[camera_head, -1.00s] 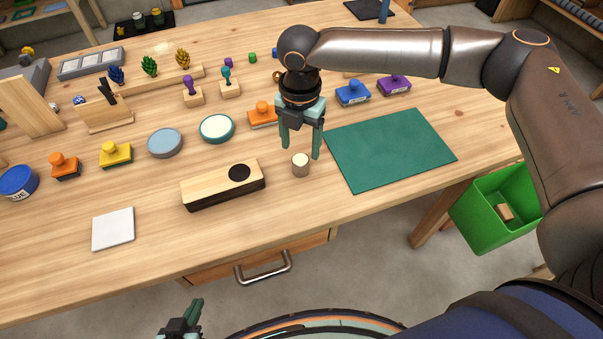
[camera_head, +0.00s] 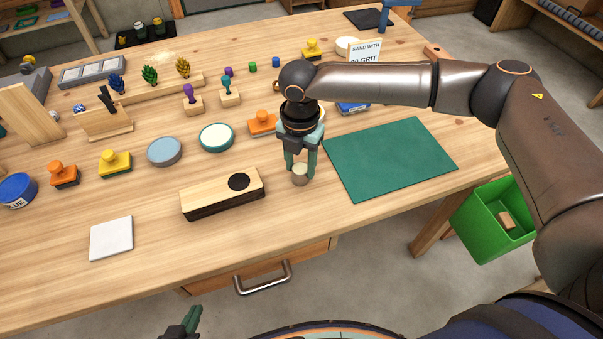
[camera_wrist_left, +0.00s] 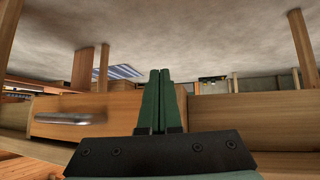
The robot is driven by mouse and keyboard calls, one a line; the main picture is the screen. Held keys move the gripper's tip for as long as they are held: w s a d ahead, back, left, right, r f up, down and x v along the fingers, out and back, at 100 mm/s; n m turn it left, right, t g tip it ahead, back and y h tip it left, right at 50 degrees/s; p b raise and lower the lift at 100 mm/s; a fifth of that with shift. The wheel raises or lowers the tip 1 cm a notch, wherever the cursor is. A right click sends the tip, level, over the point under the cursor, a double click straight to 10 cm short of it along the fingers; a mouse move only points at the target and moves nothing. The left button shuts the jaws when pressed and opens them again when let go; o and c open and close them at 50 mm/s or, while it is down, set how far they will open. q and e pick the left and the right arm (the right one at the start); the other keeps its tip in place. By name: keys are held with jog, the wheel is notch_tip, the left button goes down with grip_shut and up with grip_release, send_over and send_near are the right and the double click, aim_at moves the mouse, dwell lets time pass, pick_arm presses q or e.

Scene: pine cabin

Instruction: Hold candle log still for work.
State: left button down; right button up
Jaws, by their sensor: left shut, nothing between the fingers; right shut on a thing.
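The candle log appears to be the pale wooden block (camera_head: 215,195) with a dark lower side and a round black spot on top. It lies at the table's front middle, with neither gripper touching it. My right gripper (camera_head: 301,172) points down to the right of the block, shut on a small pale cylinder (camera_head: 300,176) at the tabletop. Its fingers hide the cylinder's sides. My left gripper (camera_head: 192,320) is low in front of the table, apart from the block. In the left wrist view its green fingers (camera_wrist_left: 158,102) are together and empty.
A green mat (camera_head: 390,158) lies right of my right gripper. A white tile (camera_head: 111,239) lies front left. Stamps and round tins stand behind the block. A drawer with a metal handle (camera_head: 263,279) is under the front edge. A green bin (camera_head: 490,222) hangs at the right.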

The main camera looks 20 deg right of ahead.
aim_at(301, 169)
grip_shut()
notch_tip(301, 169, up, 5)
jog(key=p, duration=0.6)
jog(key=shift+f, duration=0.2)
dwell(0.3)
